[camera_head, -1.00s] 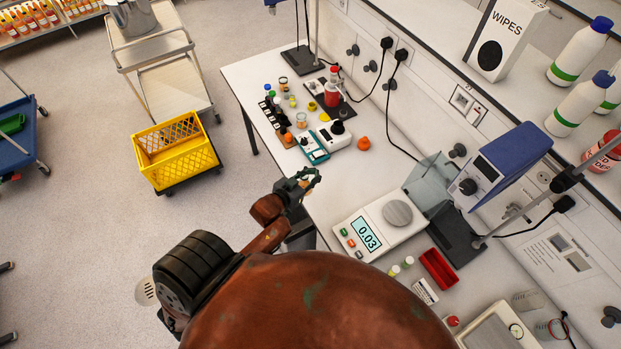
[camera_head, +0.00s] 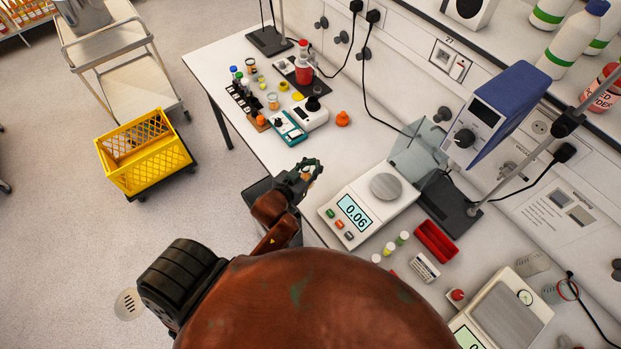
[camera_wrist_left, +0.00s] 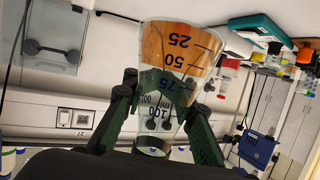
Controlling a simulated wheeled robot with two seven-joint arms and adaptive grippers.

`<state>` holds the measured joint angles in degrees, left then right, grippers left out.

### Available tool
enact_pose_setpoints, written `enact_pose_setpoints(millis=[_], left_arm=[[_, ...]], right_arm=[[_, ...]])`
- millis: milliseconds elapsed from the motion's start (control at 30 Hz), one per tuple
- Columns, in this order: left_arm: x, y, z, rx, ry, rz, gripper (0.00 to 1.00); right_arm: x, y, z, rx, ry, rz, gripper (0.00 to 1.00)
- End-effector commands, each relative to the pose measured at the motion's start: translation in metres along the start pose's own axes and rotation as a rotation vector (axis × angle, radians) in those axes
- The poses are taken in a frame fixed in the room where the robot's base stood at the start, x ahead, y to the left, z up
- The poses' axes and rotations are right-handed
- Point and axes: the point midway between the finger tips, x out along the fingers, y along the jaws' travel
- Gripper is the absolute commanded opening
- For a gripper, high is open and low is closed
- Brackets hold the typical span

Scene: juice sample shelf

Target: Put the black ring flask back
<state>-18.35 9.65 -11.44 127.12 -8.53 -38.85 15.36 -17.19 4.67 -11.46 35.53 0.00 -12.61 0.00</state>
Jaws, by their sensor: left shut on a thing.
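My left gripper (camera_head: 310,170) is over the front edge of the white bench, left of the balance. In the left wrist view its green fingers (camera_wrist_left: 160,100) are shut around a clear graduated flask (camera_wrist_left: 178,62) with orange-brown liquid. The wrist picture is upside down: the flask's wide liquid-filled end is at the top and its narrow end at the bottom. A dark band shows near the narrow end, but I cannot tell whether it is the black ring. In the head view the flask is mostly hidden by the gripper. My right gripper is not in view.
The balance (camera_head: 356,212), reading 0.06, is just right of the gripper. A teal device (camera_head: 287,127), an orange knob-like piece (camera_head: 343,119) and small bottles stand farther back. A red tray (camera_head: 436,241) lies to the right.

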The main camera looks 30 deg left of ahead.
Motion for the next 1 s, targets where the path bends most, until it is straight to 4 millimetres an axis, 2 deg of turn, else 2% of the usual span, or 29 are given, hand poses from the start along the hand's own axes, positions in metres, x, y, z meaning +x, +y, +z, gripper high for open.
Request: enact_pose_setpoints(millis=[33, 100, 367, 467, 767, 1000], left_arm=[[0.003, 0.005, 0.007, -0.002, 0.004, 0.000, 0.00], [0.004, 0.009, 0.007, -0.003, 0.005, 0.000, 0.00], [0.008, 0.013, 0.008, -0.003, 0.003, -0.005, 0.00], [0.023, 0.006, 0.008, -0.002, 0.004, -0.005, 0.00], [0.087, -0.028, 0.015, -0.002, 0.003, -0.005, 0.00], [0.129, -0.045, 0.044, -0.005, 0.002, -0.005, 0.00]], right_arm=[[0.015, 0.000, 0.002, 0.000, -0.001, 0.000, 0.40], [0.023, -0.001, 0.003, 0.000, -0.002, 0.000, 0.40], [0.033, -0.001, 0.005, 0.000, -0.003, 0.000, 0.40], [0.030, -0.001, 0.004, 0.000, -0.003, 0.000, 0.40], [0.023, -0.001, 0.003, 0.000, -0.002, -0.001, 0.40], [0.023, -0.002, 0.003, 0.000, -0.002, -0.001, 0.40]])
